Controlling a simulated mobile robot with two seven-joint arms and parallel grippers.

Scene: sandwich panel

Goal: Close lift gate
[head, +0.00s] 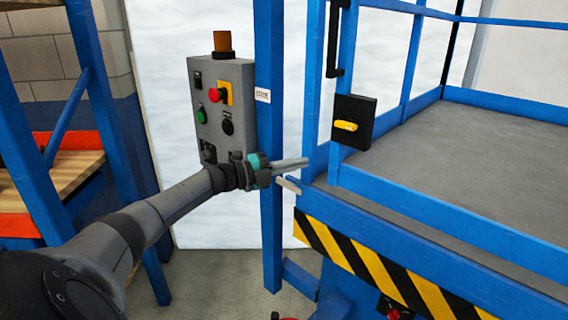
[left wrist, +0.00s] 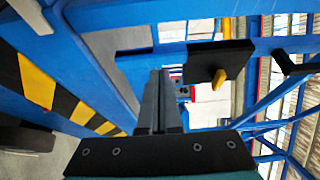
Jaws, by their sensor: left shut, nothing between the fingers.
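The blue lift gate frame (head: 312,85) stands at the near left corner of the lift platform, with a black pull handle (head: 334,42). A black latch box (head: 353,122) with a yellow knob (head: 346,126) sits low on the frame; the box also shows in the left wrist view (left wrist: 222,57). I cannot tell how far the gate stands open. My left gripper (head: 304,163) is shut and empty, its fingertips close to the blue frame below and left of the latch box. Contact is unclear. In the left wrist view its fingers (left wrist: 160,75) lie together. My right gripper is not in view.
A grey control box (head: 225,105) with buttons and an orange lamp stands left of a blue post (head: 269,130). The platform floor (head: 500,135) is bare. Its front edge has yellow-black stripes (head: 365,260). A blue rack with orange beams (head: 75,142) stands left.

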